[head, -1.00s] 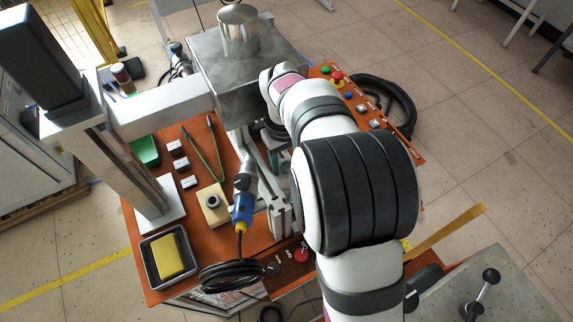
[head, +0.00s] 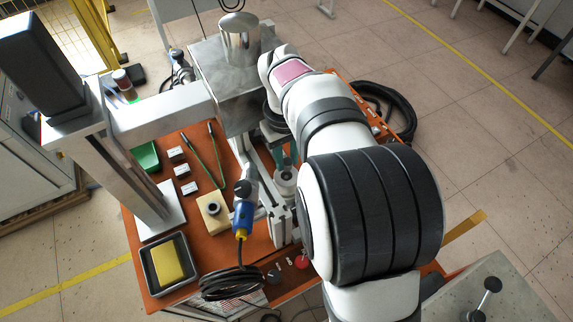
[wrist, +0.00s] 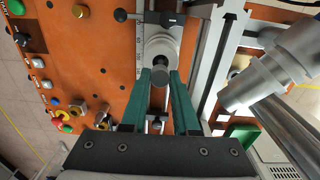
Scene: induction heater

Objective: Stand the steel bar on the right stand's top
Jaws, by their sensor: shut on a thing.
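The steel bar shows in the wrist view as a short grey round piece (wrist: 172,73), seen nearly end-on. My gripper (wrist: 170,84) has green fingers shut on the bar near their tips. A light grey round stand (wrist: 160,46) with a dark centre lies just beyond the bar in that view. I cannot tell whether the bar touches it. In the head view, a pale round stand piece (head: 285,181) shows beside the grey rail, below the green fingers. The bar is not clearly visible there, and my arm covers much of that area.
A metal box (head: 218,82) with a shiny cylinder (head: 240,38) on top stands close to my wrist.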

